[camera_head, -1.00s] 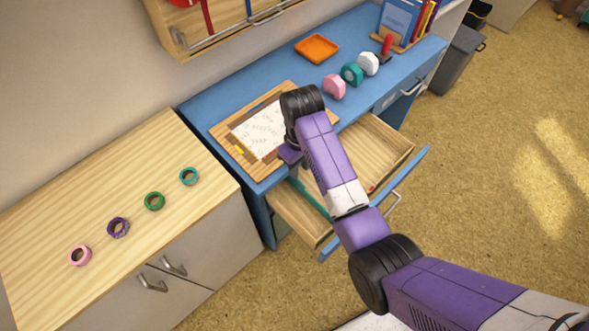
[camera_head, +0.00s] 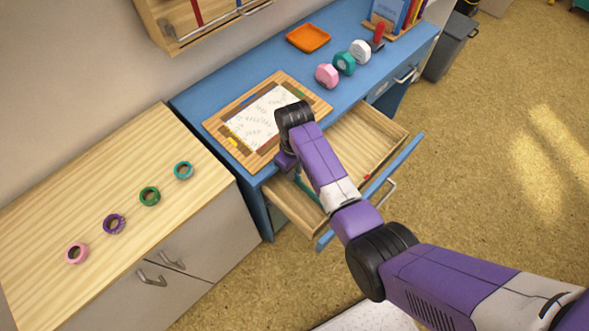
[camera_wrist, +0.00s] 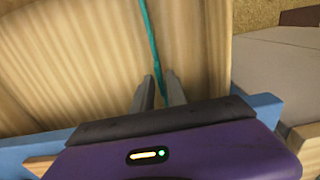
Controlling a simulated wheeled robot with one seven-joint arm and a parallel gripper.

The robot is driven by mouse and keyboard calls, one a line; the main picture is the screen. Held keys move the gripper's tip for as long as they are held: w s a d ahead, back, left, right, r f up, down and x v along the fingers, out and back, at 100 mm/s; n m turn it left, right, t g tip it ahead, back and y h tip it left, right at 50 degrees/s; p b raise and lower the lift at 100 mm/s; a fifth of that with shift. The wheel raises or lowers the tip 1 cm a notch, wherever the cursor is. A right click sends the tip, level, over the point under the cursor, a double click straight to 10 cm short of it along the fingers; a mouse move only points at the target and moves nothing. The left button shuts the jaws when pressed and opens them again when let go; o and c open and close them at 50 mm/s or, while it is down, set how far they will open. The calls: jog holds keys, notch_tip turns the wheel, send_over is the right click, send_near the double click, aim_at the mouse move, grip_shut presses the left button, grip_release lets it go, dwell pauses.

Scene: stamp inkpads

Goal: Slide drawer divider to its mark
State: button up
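The teal divider (camera_head: 307,188) is a thin strip standing across the left part of the open wooden drawer (camera_head: 368,135). It also shows in the wrist view (camera_wrist: 151,45), running down between my fingers. My gripper (camera_wrist: 158,80) has its two grey fingers a small gap apart, one on each side of the divider; I see no clear grip on it. In the head view, my arm hides the fingers and part of the divider. A small red mark (camera_head: 367,177) shows at the drawer's front wall, to the right of the divider.
The blue desk (camera_head: 215,95) holds a wooden board with paper (camera_head: 262,118) just behind the drawer. An orange tray (camera_head: 308,38) and pink, teal and white objects stand farther back. A wooden cabinet top (camera_head: 60,200) with several tape rolls lies left. The drawer right of my arm is empty.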

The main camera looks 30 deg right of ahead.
grip_shut()
dwell(1.1)
jog(key=w+d+b, duration=0.1)
jog(key=d, duration=0.3)
jog(key=w+d+b, duration=0.1)
jog(key=d, duration=0.3)
jog(key=w+d+b, duration=0.1)
jog(key=w+d, duration=0.1)
jog(key=d, duration=0.2)
jog(key=shift+w+d+f, duration=0.1)
jog(key=shift+d, duration=0.1)
jog(key=shift+w+d, duration=0.1)
jog(key=shift+d, duration=0.4)
jog(key=shift+o, duration=2)
grip_release()
